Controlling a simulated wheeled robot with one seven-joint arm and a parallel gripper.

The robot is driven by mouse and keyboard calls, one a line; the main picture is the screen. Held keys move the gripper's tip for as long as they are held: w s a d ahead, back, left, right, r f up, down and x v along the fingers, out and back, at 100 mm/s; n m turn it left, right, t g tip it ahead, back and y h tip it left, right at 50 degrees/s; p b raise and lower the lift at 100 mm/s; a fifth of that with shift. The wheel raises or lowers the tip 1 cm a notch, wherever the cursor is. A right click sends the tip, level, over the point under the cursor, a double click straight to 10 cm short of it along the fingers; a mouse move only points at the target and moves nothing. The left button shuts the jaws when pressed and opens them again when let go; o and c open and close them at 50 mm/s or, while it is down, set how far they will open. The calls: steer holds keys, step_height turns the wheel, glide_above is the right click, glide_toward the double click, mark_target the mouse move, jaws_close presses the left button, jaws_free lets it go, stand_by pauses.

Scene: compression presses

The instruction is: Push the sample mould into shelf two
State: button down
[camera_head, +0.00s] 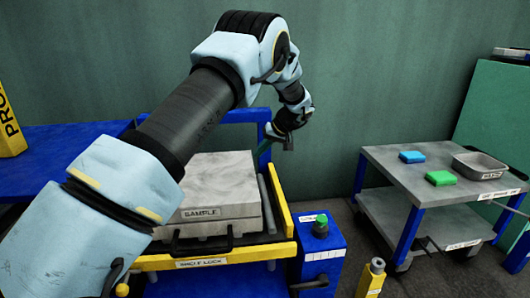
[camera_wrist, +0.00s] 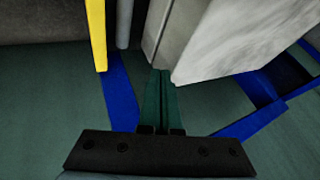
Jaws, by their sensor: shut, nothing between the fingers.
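The sample mould (camera_head: 213,190) is a pale grey slab block with a "SAMPLE" label on its front face. It sits on the yellow-framed carrier (camera_head: 281,215) with the "SHELF LOCK" label, partly hidden by my arm. In the wrist view the mould (camera_wrist: 232,40) fills the upper right. My gripper (camera_head: 260,153) is at the far right side of the mould. In the wrist view its two green fingers (camera_wrist: 161,76) are together and empty, with their tips close to the grey base below the slab. I cannot tell whether they touch it.
A blue post with a green button (camera_head: 320,225) stands right of the carrier, with a short yellow post (camera_head: 371,278) nearby. A grey cart (camera_head: 407,164) at right holds a blue block, a green block and a metal tray. Blue frame bars (camera_wrist: 262,112) lie near my fingers.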

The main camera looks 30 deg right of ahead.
steer(key=w+a, duration=0.4)
steer(key=a, duration=0.9)
steer(key=w+a, duration=0.4)
steer(key=a, duration=1)
steer(key=w+a, duration=0.5)
steer(key=a, duration=0.9)
steer(key=shift+a+p, duration=0.15)
steer(key=shift+p, duration=0.25)
